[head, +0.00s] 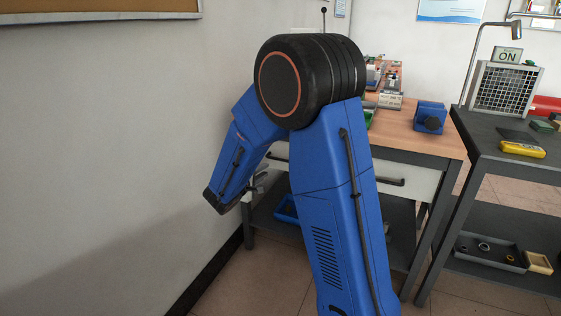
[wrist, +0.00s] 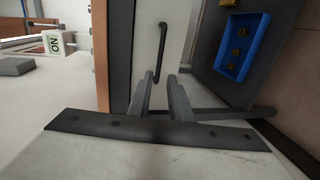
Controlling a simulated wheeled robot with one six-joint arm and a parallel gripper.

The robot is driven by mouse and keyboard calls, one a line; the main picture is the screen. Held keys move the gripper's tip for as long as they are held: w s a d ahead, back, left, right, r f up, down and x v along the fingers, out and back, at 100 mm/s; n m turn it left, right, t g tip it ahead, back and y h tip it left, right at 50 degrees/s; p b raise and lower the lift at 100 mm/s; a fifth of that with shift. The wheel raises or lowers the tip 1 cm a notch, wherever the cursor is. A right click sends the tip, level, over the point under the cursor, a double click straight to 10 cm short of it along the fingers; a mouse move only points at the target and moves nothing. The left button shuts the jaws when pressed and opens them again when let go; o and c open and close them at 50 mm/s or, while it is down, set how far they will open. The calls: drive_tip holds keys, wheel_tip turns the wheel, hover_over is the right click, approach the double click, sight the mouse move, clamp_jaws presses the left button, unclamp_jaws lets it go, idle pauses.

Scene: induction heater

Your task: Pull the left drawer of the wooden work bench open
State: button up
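The wooden work bench (head: 437,142) stands behind my arm, with white drawer fronts under its top. The left drawer is mostly hidden by my arm in the head view; a short piece of its dark handle (head: 279,157) shows. In the wrist view a white drawer front (wrist: 147,25) with a dark bar handle (wrist: 162,50) lies ahead, turned sideways. The drawer looks closed. My gripper (wrist: 160,78) is open and empty, its two fingers pointing at the drawer front. The handle's near end appears between the fingertips; I cannot tell the remaining distance. In the head view my gripper (head: 260,183) is partly hidden.
The right drawer's handle (head: 385,181) shows right of my arm. A blue tray (wrist: 247,45) with small parts sits on the lower shelf. A dark side table (head: 500,155) stands at the right. The bare wall (head: 100,130) is close on the left.

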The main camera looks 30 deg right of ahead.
sight(281, 159)
drive_tip(key=x, duration=1.7)
drive_tip(key=shift+w+d, duration=0.15)
drive_tip(key=shift+c, duration=0.6)
clamp_jaws()
